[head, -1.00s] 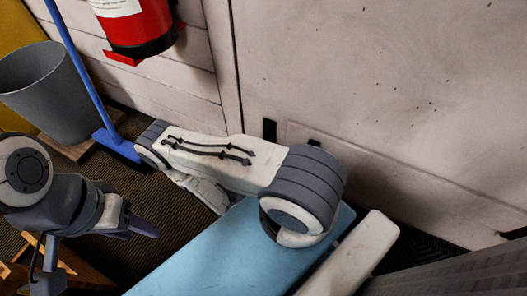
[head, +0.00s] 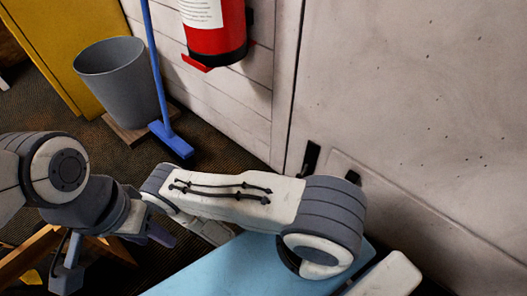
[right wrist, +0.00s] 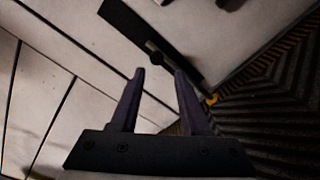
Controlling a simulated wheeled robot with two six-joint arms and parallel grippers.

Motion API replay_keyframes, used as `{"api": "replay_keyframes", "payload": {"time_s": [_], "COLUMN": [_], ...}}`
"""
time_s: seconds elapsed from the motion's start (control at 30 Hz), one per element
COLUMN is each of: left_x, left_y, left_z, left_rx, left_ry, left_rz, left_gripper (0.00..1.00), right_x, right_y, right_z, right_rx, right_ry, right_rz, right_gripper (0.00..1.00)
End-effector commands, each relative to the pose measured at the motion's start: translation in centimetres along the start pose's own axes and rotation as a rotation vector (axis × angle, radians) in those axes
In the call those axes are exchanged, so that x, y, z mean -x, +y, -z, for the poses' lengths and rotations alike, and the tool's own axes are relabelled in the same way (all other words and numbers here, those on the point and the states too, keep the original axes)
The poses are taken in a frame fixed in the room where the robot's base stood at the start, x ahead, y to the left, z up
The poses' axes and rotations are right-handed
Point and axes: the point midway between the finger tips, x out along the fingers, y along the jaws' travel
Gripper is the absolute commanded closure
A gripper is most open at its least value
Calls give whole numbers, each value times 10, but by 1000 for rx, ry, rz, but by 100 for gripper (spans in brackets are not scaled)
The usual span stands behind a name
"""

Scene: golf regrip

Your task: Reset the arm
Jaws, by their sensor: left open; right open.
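In the head view, my left gripper (head: 145,245) is at the lower left, with its dark fingers apart and nothing visible between them. My right arm (head: 235,207), with a white link and black hoses, crosses the middle of the head view. Its gripper is hidden in that view. In the right wrist view, my right gripper (right wrist: 160,74) is open and empty, with two dark purple fingers. A pale panelled surface and a dark ridged surface lie beyond the fingers. No golf club or golf ball shows in either view.
A grey bin (head: 120,85) stands on a wooden base by the wall. A blue broom (head: 157,70) stands beside it. A red fire extinguisher (head: 215,32) hangs on the wall. A pale wall (head: 420,110) fills the right. A wooden frame (head: 35,250) is at lower left.

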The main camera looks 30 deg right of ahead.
Motion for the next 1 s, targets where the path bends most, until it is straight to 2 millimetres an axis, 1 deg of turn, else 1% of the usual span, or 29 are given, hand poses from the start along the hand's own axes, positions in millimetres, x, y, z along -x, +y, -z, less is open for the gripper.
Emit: {"api": "replay_keyframes", "payload": {"time_s": [0.2, 0.27, 0.33, 0.37, 0.47, 0.5, 0.57, 0.6, 0.7, 0.8, 0.87, 0.9, 1.0], "left_x": [1, 4, 9, 12, 24, 30, 37, 42, 54, 66, 73, 78, 90], "left_y": [0, 0, 1, 1, 2, 2, 3, 3, 4, 5, 5, 6, 6], "left_z": [0, 0, 0, 1, 1, 2, 2, 2, 3, 4, 4, 4, 5], "left_rx": [0, 0, 0, 0, 0, 0, 0, 0, 0, 0, 0, 0, 0], "left_ry": [0, 0, 0, 0, 0, 0, 0, 0, 0, 0, 0, 0, 0], "left_rz": [0, 0, 0, 0, 0, 0, 0, 0, 0, 0, 0, 0, 0], "left_gripper": [50, 50, 50, 50, 50, 50, 50, 50, 50, 50, 50, 50, 50], "right_x": [1, 4, 10, 14, 30, 37, 49, 57, 77, 98, 110, 119, 140], "right_y": [3, 11, 28, 38, 79, 96, 121, 136, 171, 203, 221, 232, 259], "right_z": [0, -1, -4, -6, -18, -25, -36, -44, -66, -89, -104, -113, -138], "right_rx": [-2, -7, -15, -18, -33, -38, -44, -48, -58, -69, -76, -81, -93], "right_ry": [-1, -8, -27, -38, -82, -99, -119, -129, -135, -119, -96, -76, -8], "right_rz": [2, 11, 36, 53, 136, 179, 251, 300, 430, 566, 650, 705, 843], "right_gripper": [54, 54, 54, 54, 54, 54, 54, 54, 54, 54, 54, 54, 54]}}
